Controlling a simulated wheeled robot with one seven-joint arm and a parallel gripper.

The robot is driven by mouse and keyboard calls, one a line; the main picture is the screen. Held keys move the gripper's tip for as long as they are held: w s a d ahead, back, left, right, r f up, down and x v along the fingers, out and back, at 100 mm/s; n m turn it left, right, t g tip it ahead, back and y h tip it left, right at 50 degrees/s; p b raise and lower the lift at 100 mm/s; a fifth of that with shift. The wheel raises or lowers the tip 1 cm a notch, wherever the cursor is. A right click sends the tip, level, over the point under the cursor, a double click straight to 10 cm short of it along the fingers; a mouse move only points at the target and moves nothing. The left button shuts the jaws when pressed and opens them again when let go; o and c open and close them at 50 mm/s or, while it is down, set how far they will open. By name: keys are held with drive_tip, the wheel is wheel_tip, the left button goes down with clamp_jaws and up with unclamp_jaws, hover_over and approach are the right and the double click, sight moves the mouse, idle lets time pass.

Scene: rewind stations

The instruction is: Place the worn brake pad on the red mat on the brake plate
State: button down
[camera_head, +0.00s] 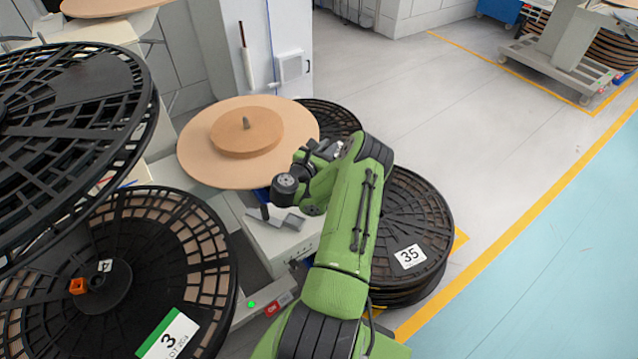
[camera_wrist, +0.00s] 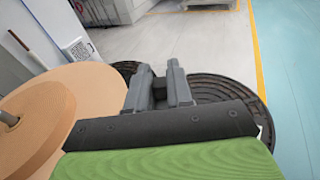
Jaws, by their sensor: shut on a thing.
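My gripper (camera_wrist: 159,84) shows in the wrist view, with two grey fingers closed around a small dark piece (camera_wrist: 159,92). Its shape and wear are too small to tell, so I cannot confirm from its look that it is the worn brake pad. The fingers are beside the tan disc and in front of dark reels, apart from the disc in this view. In the head view my green arm bends near the tan disc, and the fingers cannot be made out clearly. No red mat or brake plate can be made out in either view.
The tan disc (camera_head: 192,150) with a smaller disc and central pin is left of my arm. Large black reels stand at the left (camera_head: 200,250), and a reel labelled 35 (camera_head: 430,225) lies at the right. Grey floor (camera_head: 470,110) is open beyond.

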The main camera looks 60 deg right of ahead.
wheel_tip(320, 180, down, 10)
drive_tip(key=b, duration=0.3)
drive_tip(key=shift+s, duration=0.1)
drive_tip(key=shift+f, duration=0.1)
drive_tip(key=c, duration=1)
unclamp_jaws()
